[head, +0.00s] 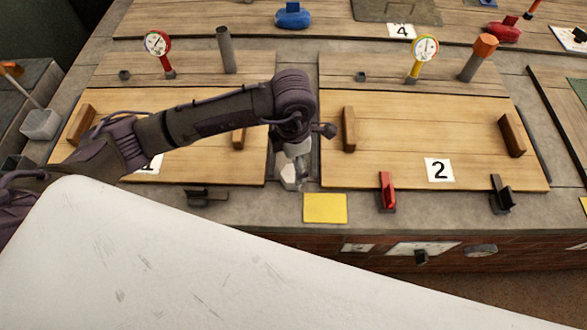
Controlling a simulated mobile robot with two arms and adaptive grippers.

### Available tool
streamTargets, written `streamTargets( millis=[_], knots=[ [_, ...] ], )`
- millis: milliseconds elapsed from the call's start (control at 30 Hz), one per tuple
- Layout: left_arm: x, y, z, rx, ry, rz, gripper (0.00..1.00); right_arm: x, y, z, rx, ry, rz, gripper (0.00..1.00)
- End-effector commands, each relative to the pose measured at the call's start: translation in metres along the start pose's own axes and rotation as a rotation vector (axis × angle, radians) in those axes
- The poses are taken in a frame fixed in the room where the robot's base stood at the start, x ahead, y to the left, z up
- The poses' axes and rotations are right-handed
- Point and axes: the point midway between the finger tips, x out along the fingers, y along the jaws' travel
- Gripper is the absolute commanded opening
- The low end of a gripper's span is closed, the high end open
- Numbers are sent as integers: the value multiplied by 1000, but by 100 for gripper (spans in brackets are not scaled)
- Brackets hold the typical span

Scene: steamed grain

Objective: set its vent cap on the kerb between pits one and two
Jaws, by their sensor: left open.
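My left gripper (292,182) points down over the grey kerb (311,168) between pit one's wooden lid (205,165) and pit two's wooden lid (425,120). It is open; its fingertips are small and partly hidden by my wrist, and I cannot make out a cap at them. A grey vent pipe (226,50) stands bare behind pit one. The pipe behind pit two (470,70) carries an orange cap (486,44). My right gripper is not in view.
Dial gauges stand behind pit one (157,43) and pit two (425,48). A yellow card (325,208) lies on the front ledge, with a red clamp (387,190) to its right. Wooden handles, such as pit two's left one (348,129), flank the kerb.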

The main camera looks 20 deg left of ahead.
Motion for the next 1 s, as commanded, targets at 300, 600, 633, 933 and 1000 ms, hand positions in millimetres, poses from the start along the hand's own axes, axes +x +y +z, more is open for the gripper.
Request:
streamTargets(
  millis=[300, 600, 633, 933, 1000],
  knots=[
    [-54, 0, 1, 0, -2, 1, 87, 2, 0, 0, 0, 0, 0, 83],
    [-62, 0, 0, 0, 1, -1, 87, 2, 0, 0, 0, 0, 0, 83],
    [-62, 0, 0, 0, 1, -1, 87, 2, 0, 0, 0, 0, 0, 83],
    [-62, 0, 0, 0, 1, -1, 87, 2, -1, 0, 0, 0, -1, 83],
    [-62, 0, 0, 0, 1, -1, 87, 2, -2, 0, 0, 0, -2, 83]
  ],
)
